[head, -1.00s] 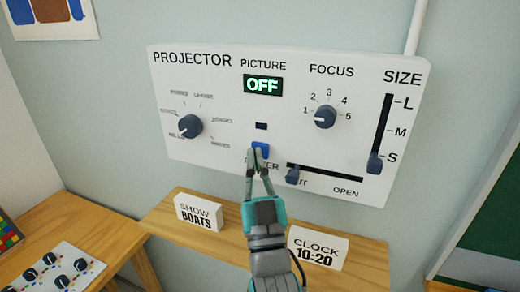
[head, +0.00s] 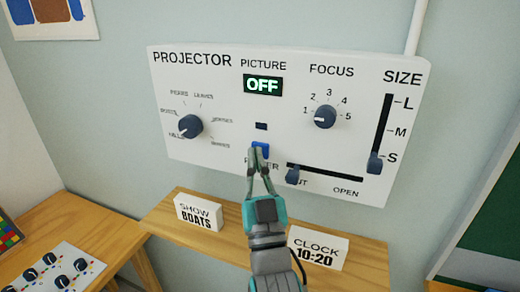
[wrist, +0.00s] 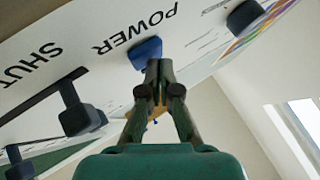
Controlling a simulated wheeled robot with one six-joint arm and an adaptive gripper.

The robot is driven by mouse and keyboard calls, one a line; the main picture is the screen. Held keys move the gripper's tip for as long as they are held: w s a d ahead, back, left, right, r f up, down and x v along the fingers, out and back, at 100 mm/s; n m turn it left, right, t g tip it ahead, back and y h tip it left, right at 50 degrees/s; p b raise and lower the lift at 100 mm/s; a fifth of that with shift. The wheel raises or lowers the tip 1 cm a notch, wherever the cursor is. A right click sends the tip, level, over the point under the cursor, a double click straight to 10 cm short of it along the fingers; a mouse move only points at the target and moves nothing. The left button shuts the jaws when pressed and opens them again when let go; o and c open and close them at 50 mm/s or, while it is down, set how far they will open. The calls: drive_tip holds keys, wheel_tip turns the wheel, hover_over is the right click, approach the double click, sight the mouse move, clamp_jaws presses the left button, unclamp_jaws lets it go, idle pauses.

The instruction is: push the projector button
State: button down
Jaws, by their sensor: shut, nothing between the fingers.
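The projector panel (head: 220,110) is a white board on the wall. Its small screen (head: 263,85) reads OFF. The blue power button (head: 261,147) sits low in the middle of the panel, above the POWER label; it also shows in the wrist view (wrist: 146,50). My gripper (head: 258,153) is shut and empty, its fingertips right at the button's lower part in the head view. In the wrist view the fingertips (wrist: 158,66) are just beside the button; I cannot tell whether they touch it. The fingers partly hide the label in the head view.
The shut/open slider (head: 293,175) is close to the right of my fingers. A picture knob (head: 190,126), focus knob (head: 325,116) and size slider (head: 374,163) are farther off. Below, a wooden shelf (head: 165,216) holds a SHOW BOATS card (head: 198,213) and a CLOCK 10:20 card (head: 317,248).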

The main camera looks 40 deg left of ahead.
drive_tip(key=shift+w, duration=0.25)
idle(0.3)
drive_tip(key=shift+s, duration=0.4)
drive_tip(key=s+d, duration=0.1)
drive_tip(key=s, duration=0.5)
drive_tip(key=shift+d, duration=0.25)
idle(0.7)
